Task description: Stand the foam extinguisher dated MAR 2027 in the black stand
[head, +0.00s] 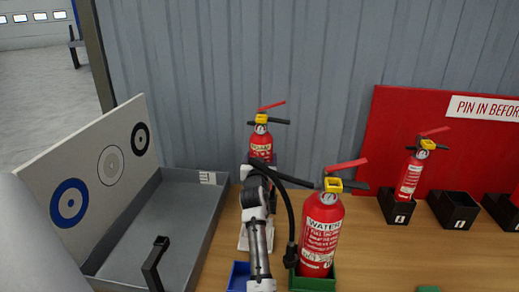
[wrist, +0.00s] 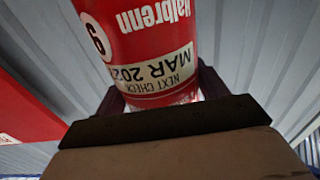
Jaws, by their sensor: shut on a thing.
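A red extinguisher (head: 261,142) with a yellow collar stands upright at the back, behind my arm. Its cream label is partly covered in the head view. In the wrist view the extinguisher (wrist: 150,55) fills the space between my jaws. Its upside-down label reads NEXT CHECK MAR 202, with the last digit out of sight. My gripper (wrist: 160,108) is shut around its body. Black box stands (head: 455,211) are at the right, the middle one empty. I cannot tell whether the held extinguisher's base touches anything.
A WATER extinguisher (head: 321,232) stands in a green stand (head: 312,284) just right of my arm. A blue stand (head: 238,277) is at the front. A smaller extinguisher (head: 409,178) occupies the left black box. A grey tray (head: 165,225) lies left. A red board (head: 400,125) stands behind.

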